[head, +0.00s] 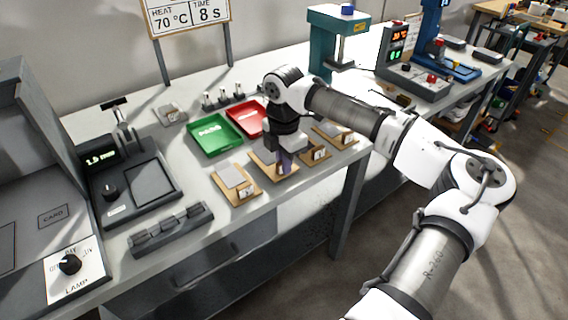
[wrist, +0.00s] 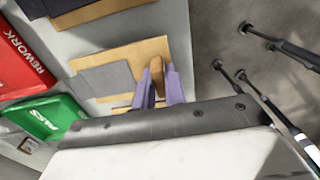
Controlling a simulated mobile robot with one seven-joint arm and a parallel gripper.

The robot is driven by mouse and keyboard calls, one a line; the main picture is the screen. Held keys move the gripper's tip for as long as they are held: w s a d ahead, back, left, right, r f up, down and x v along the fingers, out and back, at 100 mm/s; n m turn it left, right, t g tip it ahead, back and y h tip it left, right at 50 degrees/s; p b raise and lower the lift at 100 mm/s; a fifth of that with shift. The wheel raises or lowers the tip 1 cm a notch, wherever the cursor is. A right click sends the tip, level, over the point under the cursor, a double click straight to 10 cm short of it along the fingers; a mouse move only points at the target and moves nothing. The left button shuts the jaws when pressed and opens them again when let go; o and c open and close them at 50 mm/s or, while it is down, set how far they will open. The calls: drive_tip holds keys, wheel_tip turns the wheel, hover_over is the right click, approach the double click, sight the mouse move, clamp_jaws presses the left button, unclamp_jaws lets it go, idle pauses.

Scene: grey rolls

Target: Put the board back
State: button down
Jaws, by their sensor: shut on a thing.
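Several small wooden boards, each with a flat grey piece, lie in a row along the front edge of the bench. My gripper (head: 284,165) points down over one of them, a wooden board (head: 262,160) between its neighbours. In the wrist view, the purple fingers (wrist: 160,88) are shut on an upright brown wooden tab (wrist: 157,68) at the end of this board (wrist: 139,50), beside its grey piece (wrist: 104,79). The fingers hide part of the tab. I cannot tell whether the board touches the bench or is slightly raised.
A neighbouring board (head: 240,193) lies to the left and another (head: 314,156) to the right. Behind are a green tray (head: 213,134) and a red tray (head: 243,116). A black gauge device (head: 124,180) stands left. The bench's front edge is close.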

drive_tip(key=shift+f, duration=0.6)
drive_tip(key=shift+f, duration=0.1)
drive_tip(key=c, duration=1.5)
unclamp_jaws()
drive_tip(key=shift+o, duration=0.2)
